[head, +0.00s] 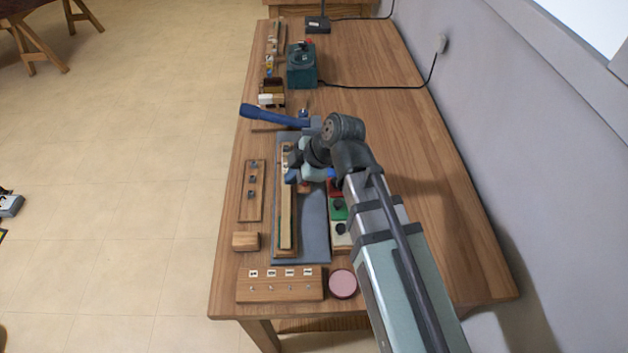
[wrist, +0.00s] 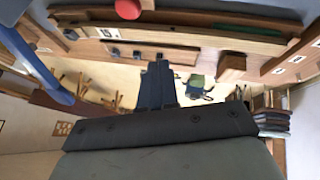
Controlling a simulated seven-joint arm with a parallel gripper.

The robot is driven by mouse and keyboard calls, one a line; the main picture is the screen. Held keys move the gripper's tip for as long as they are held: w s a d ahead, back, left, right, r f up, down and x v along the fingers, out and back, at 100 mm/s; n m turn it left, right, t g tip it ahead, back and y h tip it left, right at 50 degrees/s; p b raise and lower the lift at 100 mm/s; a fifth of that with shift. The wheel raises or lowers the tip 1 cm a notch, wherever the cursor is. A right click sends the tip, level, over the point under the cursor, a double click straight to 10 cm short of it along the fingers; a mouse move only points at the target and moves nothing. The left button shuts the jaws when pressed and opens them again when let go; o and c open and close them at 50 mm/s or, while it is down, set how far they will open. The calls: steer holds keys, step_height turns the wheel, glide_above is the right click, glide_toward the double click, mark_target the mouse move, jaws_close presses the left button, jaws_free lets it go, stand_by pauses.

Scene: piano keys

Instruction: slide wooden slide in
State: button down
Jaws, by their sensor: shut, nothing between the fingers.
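The wooden slide (head: 286,218) is a long, narrow pale strip lying in a darker wooden frame on a grey mat (head: 315,228). It also appears as a long wooden bar across the top of the wrist view (wrist: 200,37). My gripper (head: 290,177) is over the far part of this frame and hides some of it. In the wrist view its dark fingers (wrist: 158,70) are together with nothing between them. I cannot tell whether the fingertips touch the slide.
A wooden strip with small switches (head: 251,190) and a wooden block (head: 245,241) lie left. A numbered board (head: 280,285) and pink disc (head: 342,283) are nearest. Coloured boxes (head: 340,232) stand right of the mat. A blue-handled tool (head: 272,117) lies beyond.

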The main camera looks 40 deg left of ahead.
steer(key=w+d+r+n, duration=0.35)
steer(key=w+d, duration=0.25)
steer(key=d, duration=0.5)
steer(key=shift+m, duration=0.45)
steer(key=x, duration=0.9)
steer(key=shift+s+a, duration=0.25)
steer(key=shift+a, duration=0.05)
steer(key=shift+w+a+f, duration=0.1)
steer(key=shift+w+a, duration=0.15)
steer(key=shift+a, duration=0.35)
steer(key=shift+w+a+f, duration=0.1)
steer(key=shift+w+a, duration=0.1)
steer(key=shift+a, duration=0.35)
steer(key=shift+w+a+f, duration=0.1)
steer(key=shift+w+a, duration=0.05)
steer(key=shift+a, duration=0.6)
steer(key=w+a, duration=0.5)
steer(key=shift+w+a, duration=0.25)
steer(key=shift+w, duration=0.1)
